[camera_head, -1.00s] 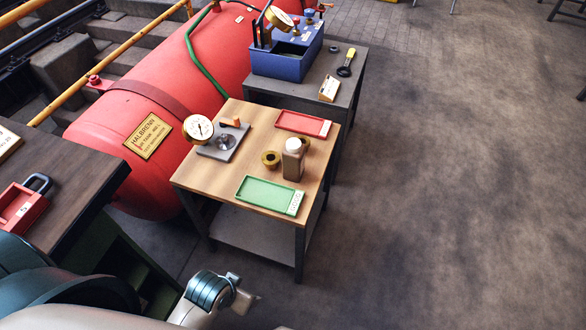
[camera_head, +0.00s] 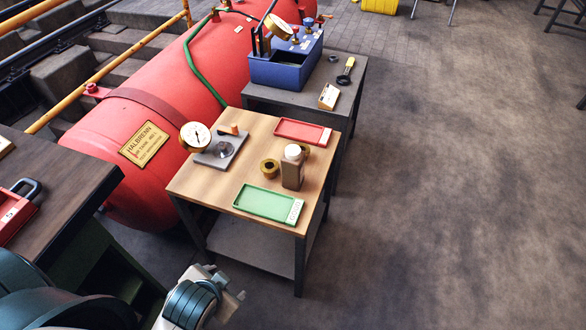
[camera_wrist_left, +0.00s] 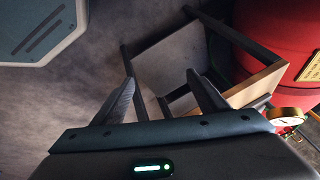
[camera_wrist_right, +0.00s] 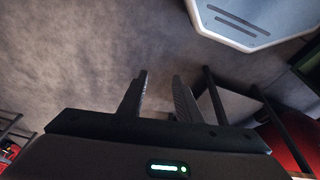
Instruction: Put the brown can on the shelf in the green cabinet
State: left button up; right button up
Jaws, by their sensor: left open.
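A brown can (camera_head: 292,174) with a white cap stands upright on the wooden top of a small table (camera_head: 222,187). It is close to a brass ring and behind the green tray's right end. My left gripper (camera_head: 238,284) is low in front of the table, well apart from the can. In the left wrist view my left gripper (camera_wrist_left: 163,95) has its fingers apart with nothing between them. In the right wrist view my right gripper (camera_wrist_right: 159,97) is open and empty over the floor.
The table also holds a green tray (camera_head: 264,204), a red tray (camera_head: 298,131), a brass ring (camera_head: 269,168) and a gauge (camera_head: 195,137). A red tank (camera_head: 110,165) lies behind left. A dark bench (camera_head: 60,190) stands at left. The floor at right is clear.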

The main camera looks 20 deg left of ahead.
pick_arm(q)
jog(key=w+a+r+m+t+y, duration=0.2)
jog(key=w+r+m+t, duration=0.2)
jog(key=w+m, duration=0.3)
jog(key=w+a+r+m+t+y, duration=0.2)
jog(key=w+r+m+t, duration=0.15)
jog(key=w+m, duration=0.3)
jog(key=m+t+h, duration=0.5)
jog(key=m+h, duration=0.1)
jog(key=m, duration=1.3)
send_near(290, 165)
jog(key=s, duration=0.5)
jog(key=shift+w+a+f+n, duration=0.1)
jog(key=shift+w+n, duration=0.15)
pick_arm(e)
notch_tip(290, 165, down, 26)
jog(key=s, duration=0.2)
jog(key=shift+f+g, duration=0.15)
jog(key=shift+g, duration=0.25)
jog(key=shift+s, duration=0.1)
